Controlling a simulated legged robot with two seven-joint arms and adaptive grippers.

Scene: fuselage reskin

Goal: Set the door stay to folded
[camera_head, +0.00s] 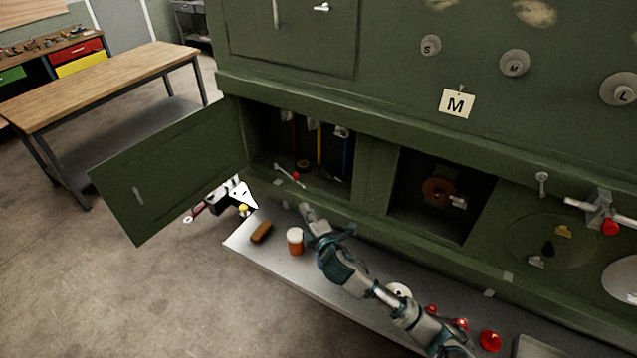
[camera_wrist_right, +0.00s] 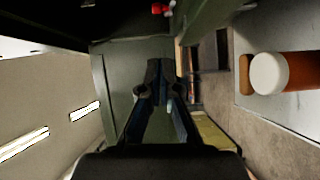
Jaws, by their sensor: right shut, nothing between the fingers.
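The green cabinet door (camera_head: 170,170) on the left hangs wide open. My left gripper is not in view.
A grey shelf (camera_head: 345,292) runs below the compartments. It bears an orange jar with a white lid (camera_head: 295,241), a brown block (camera_head: 261,232) and several red pieces. A black-and-white device (camera_head: 230,196) sits beside the door. A wooden bench (camera_head: 100,85) stands behind left.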

